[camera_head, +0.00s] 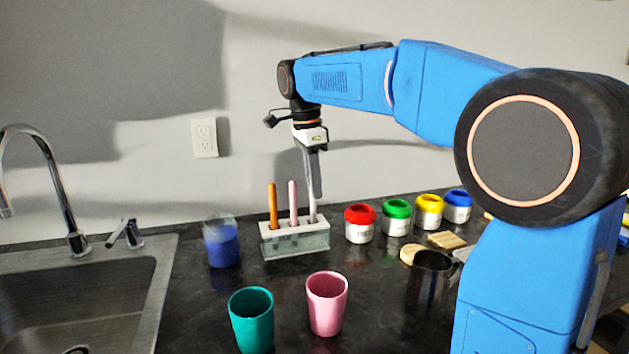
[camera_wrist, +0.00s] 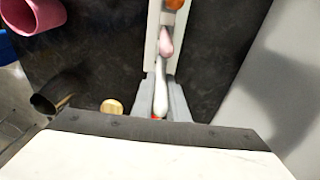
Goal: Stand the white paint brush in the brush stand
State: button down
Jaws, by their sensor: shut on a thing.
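The brush stand (camera_head: 297,245) is a pale rack with a white top on the dark counter. An orange brush (camera_head: 272,206) and a pink brush (camera_head: 292,200) stand upright in its left and middle places. The white paint brush (camera_head: 312,207) is upright at the right end of the stand, its lower end at the stand's top. My gripper (camera_head: 314,172) is directly above the stand's right end, shut on the white brush. In the wrist view the white brush (camera_wrist: 160,98) lies between the fingers, in line with the pink one (camera_wrist: 166,42). How deep it sits is hidden.
A cup of blue liquid (camera_head: 221,243) stands left of the stand. Paint jars with red (camera_head: 359,224), green, yellow and blue lids stand to its right. A teal cup (camera_head: 251,318), a pink cup (camera_head: 326,304) and a dark mug (camera_head: 429,280) are in front. A sink (camera_head: 80,300) is at left.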

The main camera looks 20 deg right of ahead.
jog(key=shift+f, duration=1.25)
jog(key=c, duration=1.7)
grip_release()
jog(key=shift+o, duration=0.2)
